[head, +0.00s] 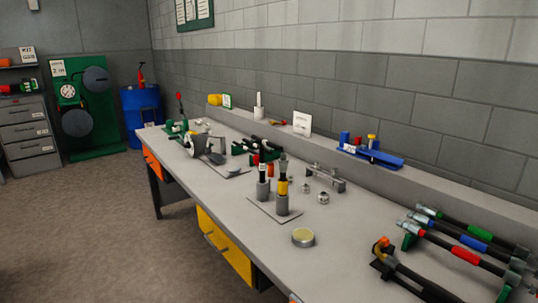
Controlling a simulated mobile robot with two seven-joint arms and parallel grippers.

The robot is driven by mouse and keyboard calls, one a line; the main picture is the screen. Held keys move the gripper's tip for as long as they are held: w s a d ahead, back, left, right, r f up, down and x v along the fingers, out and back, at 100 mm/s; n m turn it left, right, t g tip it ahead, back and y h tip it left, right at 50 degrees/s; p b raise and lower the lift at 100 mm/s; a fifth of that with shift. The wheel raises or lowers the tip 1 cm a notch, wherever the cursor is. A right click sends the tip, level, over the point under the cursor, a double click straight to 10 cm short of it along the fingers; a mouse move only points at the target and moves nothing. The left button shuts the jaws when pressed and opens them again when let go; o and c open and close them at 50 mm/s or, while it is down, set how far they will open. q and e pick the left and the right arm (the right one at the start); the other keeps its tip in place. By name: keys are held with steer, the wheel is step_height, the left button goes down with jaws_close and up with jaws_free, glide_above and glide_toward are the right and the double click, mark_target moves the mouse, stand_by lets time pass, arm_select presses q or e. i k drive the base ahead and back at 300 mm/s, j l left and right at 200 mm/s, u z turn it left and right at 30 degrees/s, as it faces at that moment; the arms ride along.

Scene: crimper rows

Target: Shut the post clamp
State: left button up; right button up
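I cannot tell for sure which thing is the post clamp. A grey metal fixture (325,178) with an upright at each end stands towards the back of the bench, right of the middle. Its jaw state is too small to tell. Two upright posts with grey bases stand on a thin plate left of it: a rear one (263,188) with a dark top and a front one (282,203) with a yellow and black upper part. Two small metal fittings, a rear one (305,188) and a front one (323,198), lie beside the fixture. Neither of my grippers is in view.
A long grey bench (255,250) runs along the wall. A round tin (303,237) stands near its front edge. Hoses with coloured sleeves (465,253) fill the right end. A blue tray (385,160) is on the back ledge. A yellow drawer (222,245) is under the bench. The floor at left is clear.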

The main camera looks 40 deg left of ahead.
mark_target(256, 157)
steer(key=j+z, duration=0.45)
steer(key=j, duration=1.15)
steer(key=j+z, duration=0.1)
steer(key=j, duration=2.3)
steer(key=k, duration=0.05)
